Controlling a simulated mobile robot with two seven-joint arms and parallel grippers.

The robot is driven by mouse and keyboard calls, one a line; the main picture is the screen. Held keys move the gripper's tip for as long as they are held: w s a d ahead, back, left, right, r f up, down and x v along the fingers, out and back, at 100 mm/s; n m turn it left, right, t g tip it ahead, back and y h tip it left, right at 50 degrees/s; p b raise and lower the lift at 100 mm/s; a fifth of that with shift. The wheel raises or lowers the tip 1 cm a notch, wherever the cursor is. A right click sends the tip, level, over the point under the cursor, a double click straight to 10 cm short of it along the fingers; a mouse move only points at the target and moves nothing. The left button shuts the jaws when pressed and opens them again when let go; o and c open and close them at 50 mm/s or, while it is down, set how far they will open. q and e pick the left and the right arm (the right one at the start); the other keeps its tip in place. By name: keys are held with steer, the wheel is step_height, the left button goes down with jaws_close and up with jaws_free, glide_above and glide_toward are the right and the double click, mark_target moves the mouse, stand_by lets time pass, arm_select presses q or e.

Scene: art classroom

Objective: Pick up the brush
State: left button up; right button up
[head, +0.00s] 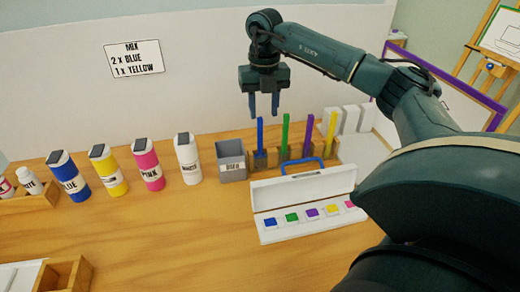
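Several brush-like upright sticks stand in a row in a holder (260,160) at the back of the table: a blue one (260,135), a green one (285,132), a purple one (308,130) and a yellow one (331,128). My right gripper (264,114) points down with its two fingers apart and nothing between them. In the picture it is just above the top of the blue stick, and it does not appear to touch it. My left gripper is not in view.
A grey open box (231,160) stands left of the holder. Further left are white (188,158), pink (148,165), yellow (108,171) and blue (69,177) bottles. An open paint palette (290,190) lies in front. A wall sign (134,58) reads "MIX 2 x BLUE 1 x YELLOW".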

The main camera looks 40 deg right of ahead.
mark_target(260, 131)
steer(key=f, duration=0.7)
steer(key=shift+w+a+f, duration=0.2)
steer(key=shift+w+a, duration=0.05)
steer(key=shift+a, duration=0.05)
steer(key=shift+c, duration=0.2)
jaws_close()
